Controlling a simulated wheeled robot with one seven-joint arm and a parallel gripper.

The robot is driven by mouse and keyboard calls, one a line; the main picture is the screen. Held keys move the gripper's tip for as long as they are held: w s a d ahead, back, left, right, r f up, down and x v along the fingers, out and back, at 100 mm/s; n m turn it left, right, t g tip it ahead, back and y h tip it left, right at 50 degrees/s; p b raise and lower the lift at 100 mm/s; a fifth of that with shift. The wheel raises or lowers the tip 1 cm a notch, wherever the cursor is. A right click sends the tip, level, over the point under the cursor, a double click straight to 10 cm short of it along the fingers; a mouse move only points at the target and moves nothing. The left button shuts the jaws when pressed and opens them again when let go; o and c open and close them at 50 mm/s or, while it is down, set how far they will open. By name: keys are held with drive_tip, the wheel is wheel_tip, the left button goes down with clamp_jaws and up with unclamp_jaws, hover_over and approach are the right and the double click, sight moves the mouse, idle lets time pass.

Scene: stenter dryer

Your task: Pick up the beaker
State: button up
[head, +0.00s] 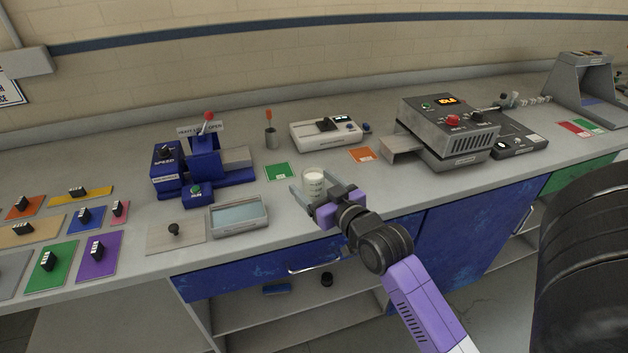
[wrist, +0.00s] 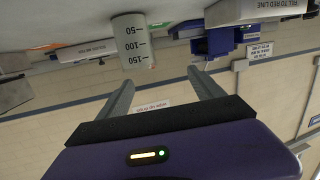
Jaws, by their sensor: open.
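The beaker (head: 313,184) is a whitish cylinder with dark graduation marks, standing upright on the grey bench near its front edge in the head view. In the wrist view the picture is upside down, and the beaker (wrist: 134,42) shows its 50, 100 and 150 marks near the top. My gripper (head: 309,192) is open, with its fingers at the beaker in the head view. In the wrist view the two fingers (wrist: 162,83) are apart and empty, and the beaker appears beyond the tip of the left finger. Whether a finger touches it I cannot tell.
A glass-topped tray (head: 238,217) and a blue machine (head: 203,165) stand left of the beaker. A grey control box (head: 447,130) stands to the right.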

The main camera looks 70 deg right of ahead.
sight(317, 187)
drive_tip(key=shift+m+g+y, duration=0.4)
drive_tip(key=shift+g+y, duration=0.1)
drive_tip(key=shift+g, duration=0.4)
drive_tip(key=d+f, duration=0.3)
drive_tip(key=shift+s+d+f, duration=0.2)
drive_tip(key=shift+d+f, duration=0.05)
drive_tip(key=shift+w+d+f, duration=0.1)
drive_tip(key=shift+f, duration=0.2)
drive_tip(key=shift+x, duration=0.85)
drive_tip(key=p+x, duration=0.1)
drive_tip(key=x, duration=0.3)
drive_tip(key=shift+w+d, duration=0.25)
drive_tip(key=shift+d, duration=0.2)
drive_tip(key=shift+w+d+f+p, duration=0.2)
drive_tip(key=shift+w+d+p, duration=0.05)
drive_tip(key=shift+w+p, duration=0.05)
drive_tip(key=c, duration=1.6)
